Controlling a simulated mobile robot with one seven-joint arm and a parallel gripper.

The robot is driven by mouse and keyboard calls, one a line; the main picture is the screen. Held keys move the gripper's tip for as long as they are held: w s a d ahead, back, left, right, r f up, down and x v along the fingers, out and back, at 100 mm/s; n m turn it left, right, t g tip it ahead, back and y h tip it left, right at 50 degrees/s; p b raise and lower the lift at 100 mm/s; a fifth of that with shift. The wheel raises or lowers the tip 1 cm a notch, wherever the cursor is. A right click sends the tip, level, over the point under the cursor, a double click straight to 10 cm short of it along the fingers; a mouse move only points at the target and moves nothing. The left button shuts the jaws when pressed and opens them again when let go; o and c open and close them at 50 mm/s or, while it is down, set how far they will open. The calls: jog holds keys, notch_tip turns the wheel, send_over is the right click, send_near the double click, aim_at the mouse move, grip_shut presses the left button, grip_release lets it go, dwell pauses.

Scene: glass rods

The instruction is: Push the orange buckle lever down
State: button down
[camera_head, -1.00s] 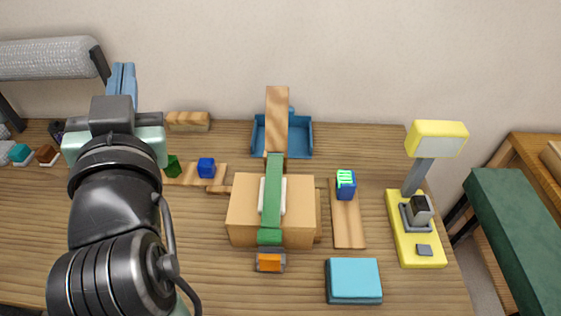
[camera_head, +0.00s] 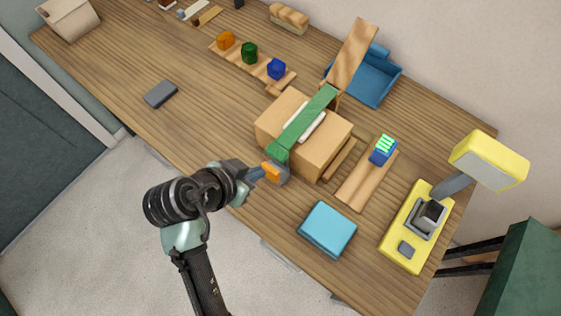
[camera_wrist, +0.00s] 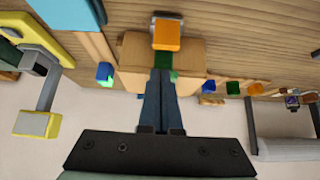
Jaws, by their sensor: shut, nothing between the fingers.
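The orange buckle lever (camera_head: 270,171) sits on a grey buckle base (camera_head: 283,177) at the front of a cardboard-coloured box. It also shows in the wrist view (camera_wrist: 167,36), just beyond my fingertips. A green strap (camera_head: 303,123) runs over the box from a tilted wooden board to the buckle. My gripper (camera_head: 257,173) is shut and empty, its tips close beside the lever on its left in the head view. In the wrist view its two blue-grey fingers (camera_wrist: 159,76) are together. I cannot tell whether they touch the lever.
A light-blue pad (camera_head: 327,230) and a yellow lamp (camera_head: 414,226) stand right of the box. A wooden strip (camera_head: 366,185) with a blue block lies beside it. Coloured blocks sit on a plank (camera_head: 225,55) behind. The table left of the box is mostly clear.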

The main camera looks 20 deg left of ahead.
aim_at(271, 174)
jog(key=shift+w, duration=0.1)
jog(key=p+x, duration=0.1)
jog(key=x, duration=0.8)
jog(key=shift+w+d+f, duration=0.1)
jog(key=shift+w+f, duration=0.05)
jog(key=shift+f, duration=0.2)
jog(key=shift+f+b, duration=0.25)
jog(key=shift+b, duration=0.35)
